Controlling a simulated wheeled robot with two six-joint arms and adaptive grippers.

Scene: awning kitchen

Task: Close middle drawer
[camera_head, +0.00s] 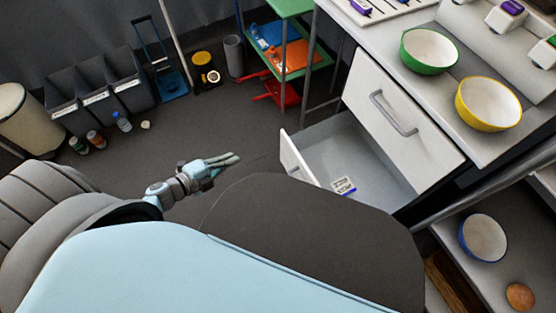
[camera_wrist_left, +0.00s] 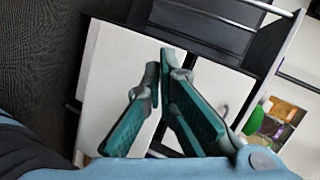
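The open drawer (camera_head: 352,157) sticks out of the white cabinet on the right, below a shut drawer with a grey handle (camera_head: 393,113). Its white front panel (camera_head: 295,160) faces left, and its lower part is hidden behind my body. A small box (camera_head: 343,186) lies inside. My left gripper (camera_head: 236,157) is to the left of that panel, apart from it and pointing toward it. In the left wrist view, its teal fingers (camera_wrist_left: 160,68) show before white panels, tips close together with nothing seen between them; how far they are open is unclear. My right gripper is not in view.
Green (camera_head: 430,52) and yellow (camera_head: 488,104) bowls stand on the counter above the drawers. A blue bowl (camera_head: 483,238) sits on a lower shelf at right. Dark bins (camera_head: 100,88) and a green shelf rack (camera_head: 285,60) stand at the back.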

